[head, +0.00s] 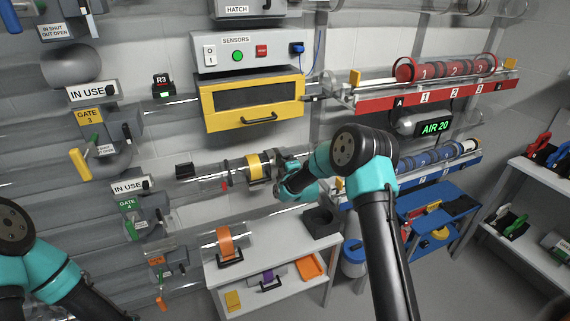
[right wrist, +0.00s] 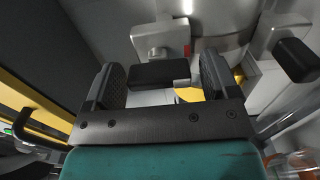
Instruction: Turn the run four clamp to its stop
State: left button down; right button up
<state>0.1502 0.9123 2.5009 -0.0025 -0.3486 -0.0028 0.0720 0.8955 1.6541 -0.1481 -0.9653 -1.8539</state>
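A metal clamp (right wrist: 160,38) with a black handle (right wrist: 160,74) and a small red mark beside it shows in the right wrist view. I see no run number on it. My right gripper (right wrist: 162,85) is open, with one finger on each side of the handle. There seems to be a small gap at each finger. In the head view my right gripper (head: 280,187) is at the clear tube run, just right of the yellow band (head: 255,166), and the arm hides part of that spot. My left arm shows at the lower left, with its gripper out of view.
A yellow drawer box (head: 252,103) hangs above the run, under the sensors panel (head: 235,52). A second black handle (right wrist: 297,60) is to the right in the wrist view. A white bench (head: 270,250) with parts stands below. Red (head: 430,97) and blue racks are to the right.

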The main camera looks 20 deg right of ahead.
jog(key=shift+s, duration=0.1)
jog(key=s, duration=1.1)
jog(key=s+d, duration=0.1)
jog(key=s, duration=0.5)
jog(key=shift+s, duration=0.1)
